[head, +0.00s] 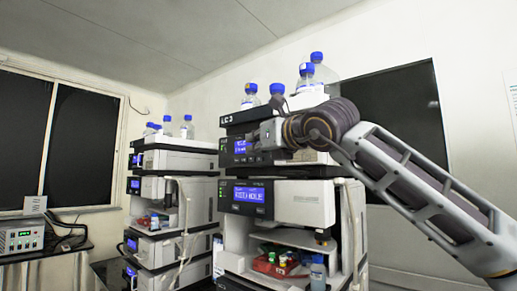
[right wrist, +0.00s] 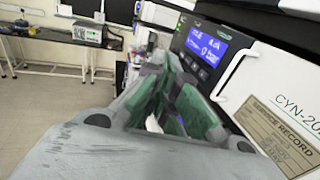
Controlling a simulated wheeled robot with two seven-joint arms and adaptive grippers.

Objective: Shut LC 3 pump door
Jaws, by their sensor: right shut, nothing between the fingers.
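The LC 3 stack (head: 232,119) stands in the middle of the head view, its name on the black top tray. Its upper module has a lit blue display (head: 241,147). My right gripper (head: 268,134) is shut and empty in front of this module, beside the display; gripper and arm hide most of the module's front. In the right wrist view the shut green-padded fingers (right wrist: 170,108) are close to the display (right wrist: 207,44). A white door panel (right wrist: 270,82) with a service record label is to their right. I cannot tell whether it stands ajar. My left gripper is not in view.
Blue-capped bottles (head: 306,78) stand on top of the stack. A lower module has a white front panel (head: 305,203), with a red tray (head: 275,266) and small bottles below. Another instrument stack (head: 176,160) stands to the left. A bench with a power supply (head: 22,237) is at far left.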

